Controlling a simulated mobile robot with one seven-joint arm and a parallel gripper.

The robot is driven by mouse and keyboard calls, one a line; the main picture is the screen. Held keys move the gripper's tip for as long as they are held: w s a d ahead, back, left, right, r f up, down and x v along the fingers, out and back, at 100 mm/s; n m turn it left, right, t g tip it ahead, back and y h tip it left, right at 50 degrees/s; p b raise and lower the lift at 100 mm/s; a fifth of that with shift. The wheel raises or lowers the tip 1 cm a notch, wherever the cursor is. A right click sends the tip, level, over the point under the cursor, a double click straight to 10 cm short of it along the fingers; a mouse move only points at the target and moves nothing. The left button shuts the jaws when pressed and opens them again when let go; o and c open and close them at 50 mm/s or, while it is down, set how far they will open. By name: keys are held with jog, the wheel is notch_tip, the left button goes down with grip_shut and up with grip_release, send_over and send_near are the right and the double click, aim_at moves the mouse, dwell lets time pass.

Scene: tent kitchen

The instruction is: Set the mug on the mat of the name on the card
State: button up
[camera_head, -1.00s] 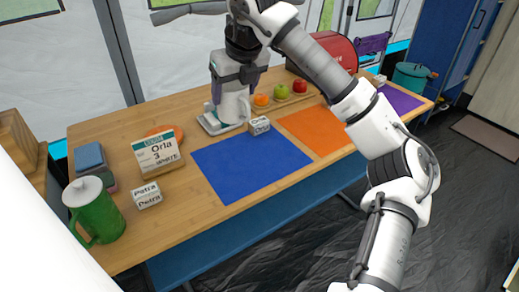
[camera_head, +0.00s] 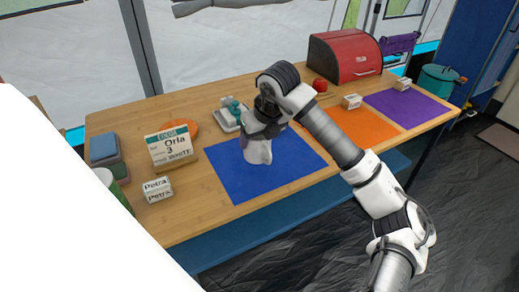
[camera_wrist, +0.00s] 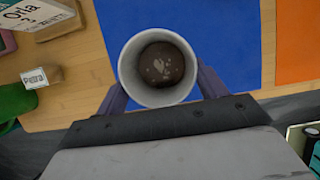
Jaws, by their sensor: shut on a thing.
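My gripper (camera_head: 262,136) is shut on the white mug (camera_head: 258,153), which is upright over the blue mat (camera_head: 222,182). I cannot tell whether its base touches the mat. In the wrist view the mug (camera_wrist: 130,62) holds a dark brown drink with pale bits, between the fingers. The orange mat (camera_head: 362,130) and purple mat (camera_head: 410,107) lie to the right. A "Petra" block (camera_head: 157,189) stands left of the blue mat. The lettering on the blocks behind the orange (camera_head: 351,101) and purple (camera_head: 402,84) mats is too small to read.
A grey tray (camera_head: 229,125) stands behind the blue mat. A red bread box (camera_head: 345,57) and a red apple (camera_head: 320,85) are at the back. A green pitcher (camera_wrist: 14,101) and stacked boxes (camera_head: 106,158) are at the left. The wooden table (camera_head: 205,232) has clear room in front.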

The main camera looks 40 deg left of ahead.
aim_at(259, 150)
jog(key=shift+f, duration=2.35)
jog(key=shift+f, duration=0.1)
jog(key=shift+f, duration=0.15)
jog(key=o, duration=1.2)
jog(key=shift+c, duration=0.2)
jog(key=shift+r, duration=0.2)
